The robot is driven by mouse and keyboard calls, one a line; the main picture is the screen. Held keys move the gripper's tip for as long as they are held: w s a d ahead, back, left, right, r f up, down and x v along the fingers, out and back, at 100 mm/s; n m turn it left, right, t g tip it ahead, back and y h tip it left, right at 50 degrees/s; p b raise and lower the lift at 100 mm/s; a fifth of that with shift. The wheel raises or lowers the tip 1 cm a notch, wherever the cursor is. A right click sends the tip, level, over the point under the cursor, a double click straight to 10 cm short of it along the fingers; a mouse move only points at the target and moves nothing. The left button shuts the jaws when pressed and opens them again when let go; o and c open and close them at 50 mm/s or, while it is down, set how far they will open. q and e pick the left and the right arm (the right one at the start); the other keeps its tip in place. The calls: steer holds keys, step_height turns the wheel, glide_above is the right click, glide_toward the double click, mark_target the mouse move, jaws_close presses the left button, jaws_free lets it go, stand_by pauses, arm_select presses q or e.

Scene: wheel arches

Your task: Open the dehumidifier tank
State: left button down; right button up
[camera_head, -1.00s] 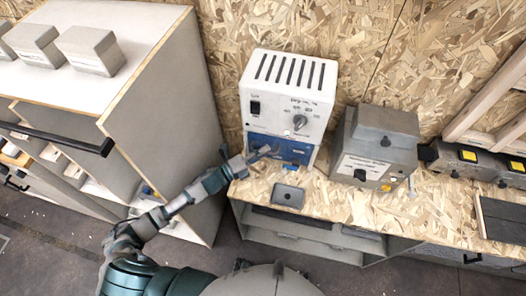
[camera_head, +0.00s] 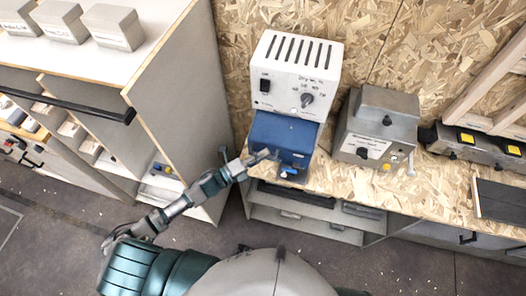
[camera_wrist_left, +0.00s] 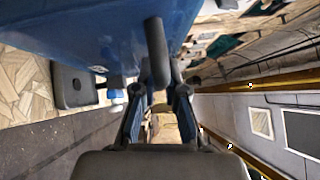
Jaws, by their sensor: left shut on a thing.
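The dehumidifier (camera_head: 297,68) is a white box with a slotted top, a switch and a knob, standing on the workbench. Its blue tank (camera_head: 284,130) sticks out of the lower front towards me. My left gripper (camera_head: 266,156) is at the tank's front, shut on its handle. In the left wrist view the blue tank (camera_wrist_left: 90,28) fills the upper left. The dark handle (camera_wrist_left: 156,55) comes down to the fingers of my left gripper (camera_wrist_left: 158,92), which are close about it. The exact contact is partly hidden. My right gripper is not in view.
A grey metal device (camera_head: 376,130) stands right of the dehumidifier. The chipboard bench top (camera_head: 415,190) has clear room there. A pale cabinet (camera_head: 180,90) stands left of it. A small grey tray (camera_wrist_left: 73,87) lies below the tank in the left wrist view.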

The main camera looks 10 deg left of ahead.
arm_select(q)
steer(key=shift+f, duration=0.25)
steer(key=c, duration=1.3)
jaws_free()
steer(key=shift+o, duration=0.5)
steer(key=shift+w+r, duration=0.1)
steer(key=v, duration=1.2)
